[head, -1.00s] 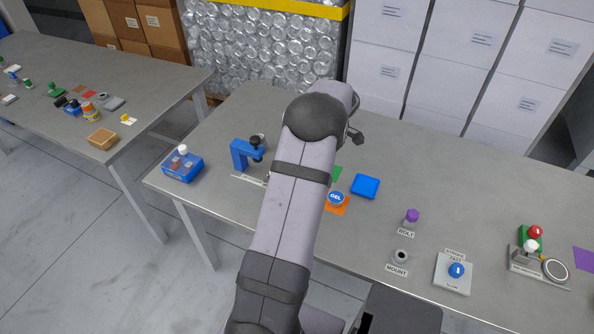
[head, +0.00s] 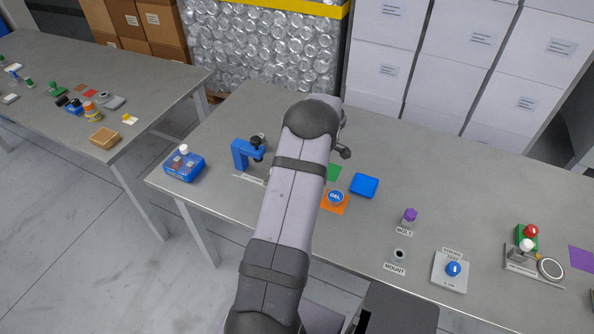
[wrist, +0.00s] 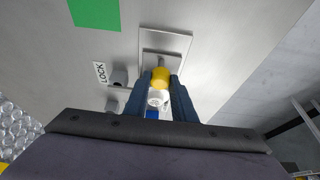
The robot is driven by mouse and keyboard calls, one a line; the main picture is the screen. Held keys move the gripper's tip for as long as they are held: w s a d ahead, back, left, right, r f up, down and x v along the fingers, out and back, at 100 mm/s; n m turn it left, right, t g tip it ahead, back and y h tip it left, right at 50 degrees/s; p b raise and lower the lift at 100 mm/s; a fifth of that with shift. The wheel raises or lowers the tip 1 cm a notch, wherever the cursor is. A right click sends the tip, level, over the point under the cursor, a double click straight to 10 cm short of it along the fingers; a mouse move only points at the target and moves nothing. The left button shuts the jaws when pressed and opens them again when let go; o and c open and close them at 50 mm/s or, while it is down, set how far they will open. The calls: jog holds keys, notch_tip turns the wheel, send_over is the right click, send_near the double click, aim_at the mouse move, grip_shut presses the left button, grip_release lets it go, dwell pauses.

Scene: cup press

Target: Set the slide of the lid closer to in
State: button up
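In the wrist view, a yellow knob (wrist: 160,76) stands between the fingertips of my gripper (wrist: 161,84), in front of a pale grey plate (wrist: 166,42). The fingers lie along both sides of the knob. I cannot tell whether they press on it or stand slightly apart. A white round part (wrist: 155,98) and a bit of blue (wrist: 152,114) show between the fingers. A grey fitting (wrist: 119,76) is beside a LOCK label (wrist: 100,73). I cannot tell for sure which part is the slide. In the head view my arm hides the gripper and this place.
A blue press-like fixture (head: 242,153) and a blue box with a white knob (head: 184,165) are left of my arm. A GEL button (head: 335,197), blue tray (head: 364,186), bolt (head: 410,215) and mount (head: 399,254) are to its right. The back right of the table is clear.

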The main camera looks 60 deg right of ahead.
grip_shut()
jog(key=w+b, duration=0.3)
jog(key=w, duration=0.3)
jog(key=shift+w+f, duration=0.1)
jog(key=shift+w, duration=0.3)
jog(key=shift+w+r, duration=0.2)
jog(key=shift+w, duration=0.2)
jog(key=o, duration=0.7)
grip_release()
jog(key=shift+w, duration=0.1)
jog(key=b+v, duration=0.2)
jog(key=v, duration=0.5)
jog(key=shift+r, duration=0.1)
